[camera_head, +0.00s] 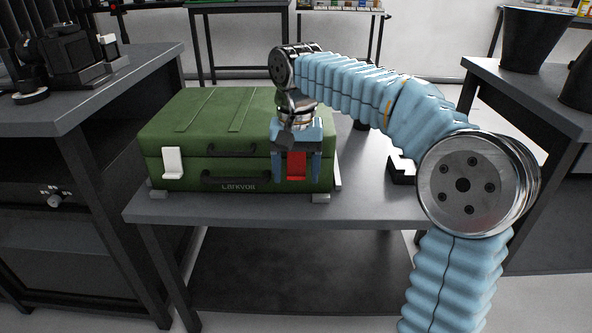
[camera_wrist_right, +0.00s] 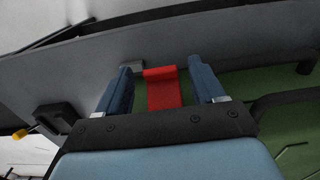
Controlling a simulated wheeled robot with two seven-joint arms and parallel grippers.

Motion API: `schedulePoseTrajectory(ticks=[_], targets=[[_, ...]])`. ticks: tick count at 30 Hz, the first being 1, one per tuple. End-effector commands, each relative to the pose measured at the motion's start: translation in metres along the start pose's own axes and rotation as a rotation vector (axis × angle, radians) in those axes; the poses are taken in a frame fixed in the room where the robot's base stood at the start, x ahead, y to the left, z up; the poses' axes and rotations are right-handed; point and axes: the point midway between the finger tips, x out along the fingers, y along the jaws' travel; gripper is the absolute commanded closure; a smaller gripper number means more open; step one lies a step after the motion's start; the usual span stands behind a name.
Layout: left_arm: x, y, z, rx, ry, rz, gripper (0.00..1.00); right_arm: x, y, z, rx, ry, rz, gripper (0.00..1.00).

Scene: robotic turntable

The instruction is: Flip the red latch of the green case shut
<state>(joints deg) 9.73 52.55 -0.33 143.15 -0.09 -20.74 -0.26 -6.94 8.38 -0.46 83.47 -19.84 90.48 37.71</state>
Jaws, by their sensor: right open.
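The green case (camera_head: 225,135) lies closed on the grey table, its front facing me. The red latch (camera_head: 296,166) is on the right part of its front, and a white latch (camera_head: 172,162) is on the left part. My right gripper (camera_head: 295,168) is open in front of the case, with a blue finger on each side of the red latch. In the right wrist view the red latch (camera_wrist_right: 162,88) sits between the open fingers (camera_wrist_right: 163,90), with small gaps on both sides. I cannot tell whether the fingers touch the case. My left gripper is not in view.
Black handles (camera_head: 228,183) are on the case front between the latches. The grey table (camera_head: 370,205) has free room right of the case, with a small black object (camera_head: 402,169) near its right side. Dark benches stand left and right.

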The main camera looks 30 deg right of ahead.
Motion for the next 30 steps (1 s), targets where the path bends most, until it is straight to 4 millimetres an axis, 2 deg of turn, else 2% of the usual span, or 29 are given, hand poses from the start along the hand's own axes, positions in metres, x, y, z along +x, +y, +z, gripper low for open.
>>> schedulePoseTrajectory(ticks=[2, 13, 22, 30], targets=[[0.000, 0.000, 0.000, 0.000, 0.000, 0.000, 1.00, 0.000, 0.000, 0.000, 0.000, 0.000, 0.000, 0.32], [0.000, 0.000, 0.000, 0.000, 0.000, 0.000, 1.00, 0.000, 0.000, 0.000, 0.000, 0.000, 0.000, 0.87], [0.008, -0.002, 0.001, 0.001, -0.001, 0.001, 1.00, 0.004, 0.000, -0.001, -0.002, 0.044, -0.001, 0.88], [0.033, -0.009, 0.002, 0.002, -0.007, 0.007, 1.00, 0.014, 0.000, -0.004, -0.002, 0.209, -0.001, 0.88]])
